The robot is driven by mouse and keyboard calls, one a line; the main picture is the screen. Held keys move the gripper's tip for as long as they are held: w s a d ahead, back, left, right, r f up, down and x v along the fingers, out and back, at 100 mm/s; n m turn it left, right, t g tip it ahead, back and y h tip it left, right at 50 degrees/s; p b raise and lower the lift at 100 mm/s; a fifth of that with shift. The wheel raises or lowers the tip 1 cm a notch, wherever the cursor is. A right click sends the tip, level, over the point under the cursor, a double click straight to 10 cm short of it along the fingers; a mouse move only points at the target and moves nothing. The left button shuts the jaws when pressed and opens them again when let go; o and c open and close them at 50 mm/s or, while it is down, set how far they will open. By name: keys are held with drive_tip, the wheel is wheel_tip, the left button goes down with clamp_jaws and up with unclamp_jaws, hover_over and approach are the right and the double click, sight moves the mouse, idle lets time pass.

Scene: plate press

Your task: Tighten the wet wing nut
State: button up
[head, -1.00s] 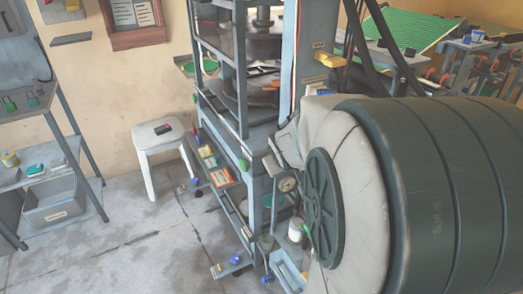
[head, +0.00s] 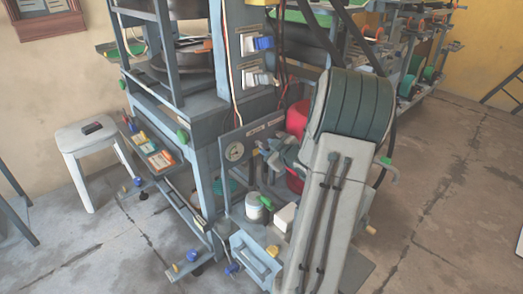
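No wing nut can be told for certain in the head view, and no wetness can be made out. Small blue-and-yellow fittings sit low on the blue-grey press frame (head: 203,170), one at the lower foot (head: 192,256) and one farther left (head: 137,182). A blue knob (head: 232,269) shows at the left of the front box. What seems to be my gripper (head: 266,152) is a small grey shape right of the round gauge (head: 235,151). My arm hides part of it, and its fingers are too small to read.
A white jar (head: 254,207), a white block (head: 285,217) and a blue-grey box with a handle (head: 257,258) crowd the press's lower front. Red containers (head: 297,118) stand behind my arm. A white stool (head: 87,138) stands left. Floor is open at right (head: 455,190).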

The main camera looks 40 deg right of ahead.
sight(263, 145)
drive_tip(key=b+x, duration=0.1)
drive_tip(key=x, duration=0.4)
drive_tip(key=shift+s, duration=0.1)
clamp_jaws()
drive_tip(key=shift+r+p, duration=0.2)
drive_tip(key=shift+p, duration=0.35)
